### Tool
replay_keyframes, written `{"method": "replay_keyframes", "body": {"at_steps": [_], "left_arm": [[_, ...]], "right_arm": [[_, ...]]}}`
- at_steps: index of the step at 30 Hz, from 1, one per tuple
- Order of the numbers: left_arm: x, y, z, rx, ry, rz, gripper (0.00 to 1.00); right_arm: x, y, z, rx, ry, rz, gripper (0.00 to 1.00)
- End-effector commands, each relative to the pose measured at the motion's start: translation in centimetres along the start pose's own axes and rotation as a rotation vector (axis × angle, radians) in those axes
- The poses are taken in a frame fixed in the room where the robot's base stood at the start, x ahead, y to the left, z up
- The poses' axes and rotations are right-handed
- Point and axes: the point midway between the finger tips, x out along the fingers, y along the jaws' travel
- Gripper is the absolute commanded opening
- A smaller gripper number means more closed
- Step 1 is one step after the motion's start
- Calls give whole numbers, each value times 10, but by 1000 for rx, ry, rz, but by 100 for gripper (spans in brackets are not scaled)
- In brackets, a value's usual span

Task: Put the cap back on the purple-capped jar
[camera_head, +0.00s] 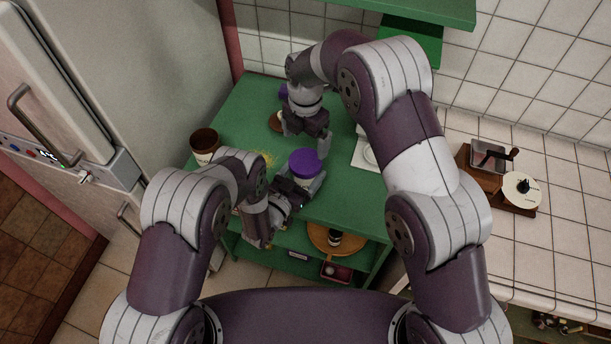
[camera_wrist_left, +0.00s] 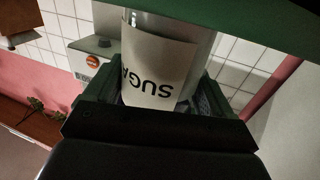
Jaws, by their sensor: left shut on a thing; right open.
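A jar with a purple round top (camera_head: 304,161) is at the front middle of the green shelf top. In the left wrist view, its white label (camera_wrist_left: 158,65) reads "SUGA" upside down, and the jar lies between my left fingers. My left gripper (camera_head: 300,186) is shut on this jar from the front left. My right gripper (camera_head: 306,140) is open, with its fingers just behind the purple top; nothing shows between them. A small purple thing (camera_head: 283,91) is partly hidden behind my right wrist. I cannot tell whether it is a cap.
A brown jar (camera_head: 205,141) stands at the left of the green shelf top (camera_head: 240,115). A brown round thing (camera_head: 275,122) lies beside my right gripper. A white item (camera_head: 367,151) lies at the right. The lower shelf holds a round wooden board (camera_head: 322,236).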

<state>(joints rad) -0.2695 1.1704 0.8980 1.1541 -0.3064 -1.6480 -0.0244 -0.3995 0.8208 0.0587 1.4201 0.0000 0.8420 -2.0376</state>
Motion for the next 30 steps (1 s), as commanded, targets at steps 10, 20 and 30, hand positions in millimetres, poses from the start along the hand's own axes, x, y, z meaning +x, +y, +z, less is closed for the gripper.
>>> {"method": "replay_keyframes", "body": {"at_steps": [10,20,30], "left_arm": [[0,0,0,0,0,0,0],[0,0,0,0,0,0,0],[0,0,0,0,0,0,0]], "right_arm": [[38,-1,0,2,2,-3,100],[77,0,0,2,0,-1,100],[80,0,0,2,0,0,97]]}}
